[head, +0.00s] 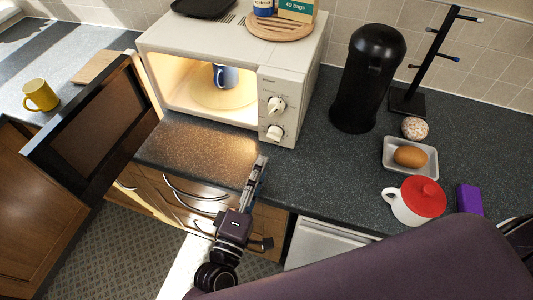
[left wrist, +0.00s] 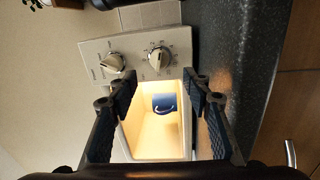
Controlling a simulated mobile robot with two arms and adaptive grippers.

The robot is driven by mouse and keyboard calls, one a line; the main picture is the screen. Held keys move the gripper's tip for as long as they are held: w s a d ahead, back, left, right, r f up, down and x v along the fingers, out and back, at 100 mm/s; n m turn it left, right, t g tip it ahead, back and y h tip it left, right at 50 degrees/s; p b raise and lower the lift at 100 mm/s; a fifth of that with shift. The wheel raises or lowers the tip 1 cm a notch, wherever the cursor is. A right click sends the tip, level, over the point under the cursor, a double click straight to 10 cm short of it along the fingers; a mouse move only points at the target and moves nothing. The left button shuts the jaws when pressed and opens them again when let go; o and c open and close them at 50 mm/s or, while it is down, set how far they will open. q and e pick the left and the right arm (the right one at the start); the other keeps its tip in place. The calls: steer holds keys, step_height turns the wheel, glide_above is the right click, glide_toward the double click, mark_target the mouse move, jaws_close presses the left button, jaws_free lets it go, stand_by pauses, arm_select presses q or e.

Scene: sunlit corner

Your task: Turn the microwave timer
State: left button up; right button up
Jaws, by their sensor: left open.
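The white microwave (head: 292,55) stands on the dark counter, with its door (head: 92,125) swung open to the left and its inside lit. A blue mug (head: 224,76) stands inside on the turntable; it also shows in the left wrist view (left wrist: 163,103). The front panel has an upper knob (head: 277,105) and a lower knob (head: 274,132). Both show in the left wrist view, the upper (left wrist: 112,63) and the lower (left wrist: 159,57). Their labels are too small to read. My left gripper (head: 259,166) is open and empty, in front of and below the panel, apart from both knobs. My right gripper is out of view.
A round wooden board (head: 280,30) with packages lies on the microwave. A yellow mug (head: 40,95) stands left. Counter before the microwave is clear.

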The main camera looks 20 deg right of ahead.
arm_select(q)
steer(key=shift+v, duration=1.35)
